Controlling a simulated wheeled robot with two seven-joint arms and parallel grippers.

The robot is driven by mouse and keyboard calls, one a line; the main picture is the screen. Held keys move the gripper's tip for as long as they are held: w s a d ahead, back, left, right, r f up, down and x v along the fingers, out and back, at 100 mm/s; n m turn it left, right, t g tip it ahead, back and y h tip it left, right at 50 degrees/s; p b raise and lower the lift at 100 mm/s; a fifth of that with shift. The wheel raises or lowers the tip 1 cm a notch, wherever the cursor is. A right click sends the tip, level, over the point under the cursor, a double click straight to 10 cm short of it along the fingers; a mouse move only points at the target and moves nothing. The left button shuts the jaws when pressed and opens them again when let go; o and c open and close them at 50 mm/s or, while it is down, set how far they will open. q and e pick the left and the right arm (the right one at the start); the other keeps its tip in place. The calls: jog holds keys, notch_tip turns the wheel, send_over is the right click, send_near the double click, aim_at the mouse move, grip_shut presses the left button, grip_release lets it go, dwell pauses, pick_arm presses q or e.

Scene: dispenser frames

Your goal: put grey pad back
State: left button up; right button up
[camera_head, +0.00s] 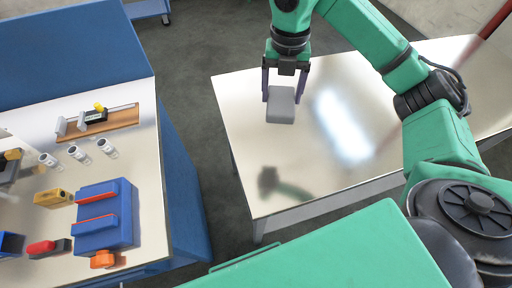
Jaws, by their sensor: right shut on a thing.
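The grey pad (281,107) is a small light-grey block with rounded edges. My right gripper (283,92) is shut on it, with one dark finger on each side. The pad hangs below the gripper over the far left part of the shiny metal table (240,165). I cannot tell how far the pad is above the tabletop. My left gripper is not in view.
At left, a blue-sided workbench (150,215) holds a blue device (106,216), a yellow block (54,198), small clear cylinders (77,154) and a brown board (112,121) with tools. A gap of dark floor separates it from the mostly bare metal table.

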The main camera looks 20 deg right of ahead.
jog(key=b, duration=0.2)
send_over(278, 148)
notch_tip(278, 148, down, 10)
notch_tip(278, 148, down, 10)
jog(key=shift+s+r+p, duration=0.1)
jog(key=shift+s+p, duration=0.05)
jog(key=shift+p, duration=0.95)
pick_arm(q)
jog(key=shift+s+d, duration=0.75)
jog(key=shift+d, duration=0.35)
pick_arm(e)
jog(key=shift+f+b, duration=0.3)
jog(key=o, duration=1)
jog(key=shift+r, duration=0.1)
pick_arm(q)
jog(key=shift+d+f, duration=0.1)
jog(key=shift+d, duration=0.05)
